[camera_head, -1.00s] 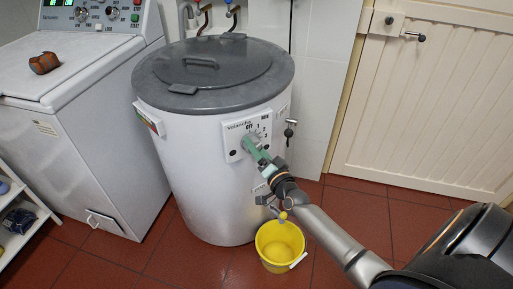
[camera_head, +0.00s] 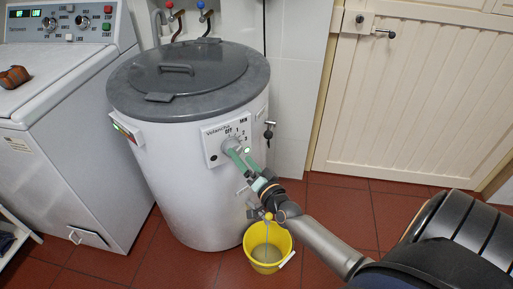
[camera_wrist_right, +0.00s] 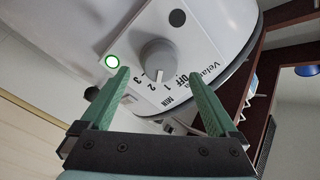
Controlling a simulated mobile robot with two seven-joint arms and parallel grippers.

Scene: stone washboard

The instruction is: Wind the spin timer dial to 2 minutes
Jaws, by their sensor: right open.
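The spin timer dial (camera_head: 231,146) is a grey round knob on the white control panel of the drum-shaped spinner. In the right wrist view the dial (camera_wrist_right: 158,55) shows clearly, with a pale pointer line between the marks 1 and 2. The marks OFF, 1, 2, 3 and MIN are printed around it. My right gripper (camera_head: 240,160) is in front of the dial. In the wrist view its green fingers (camera_wrist_right: 159,76) are spread on either side of the dial's line and hold nothing; the dial lies beyond the tips. My left gripper is out of view.
A green-ringed lamp (camera_wrist_right: 112,61) is lit beside the dial. Below, a yellow bucket (camera_head: 257,263) stands on the red tiles under a yellow tap (camera_head: 268,216), with a thin pale line between them. A white washing machine (camera_head: 62,140) stands left. A cream door (camera_head: 410,100) is at right.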

